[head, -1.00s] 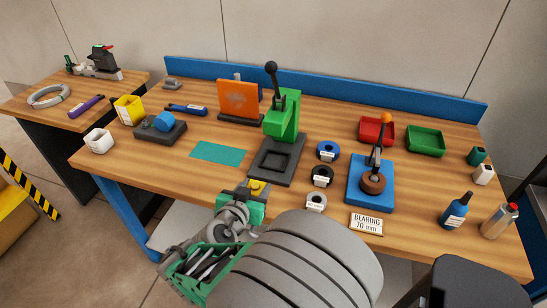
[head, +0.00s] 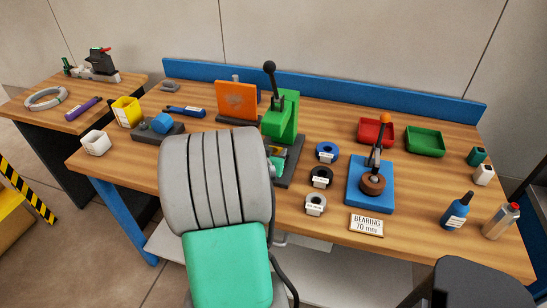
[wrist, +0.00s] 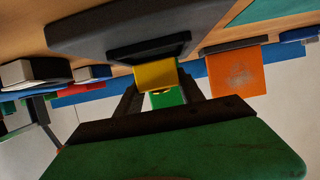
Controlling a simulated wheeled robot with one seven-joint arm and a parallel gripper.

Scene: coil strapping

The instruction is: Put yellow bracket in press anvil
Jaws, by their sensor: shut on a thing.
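The yellow bracket (wrist: 156,75) is held between the fingers of my gripper (wrist: 160,88) in the wrist view. The press anvil (wrist: 90,32) is the dark block across the top of that view, with a darker recess facing the bracket. The bracket overlaps the recess edge in the picture; I cannot tell whether they touch.
An orange plate (head: 237,100) stands left of the press. Several rings, including a blue one (head: 326,152), lie just right of it. A blue-based lever tool (head: 357,190) stands further right. Red (head: 376,131) and green (head: 425,140) trays are behind.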

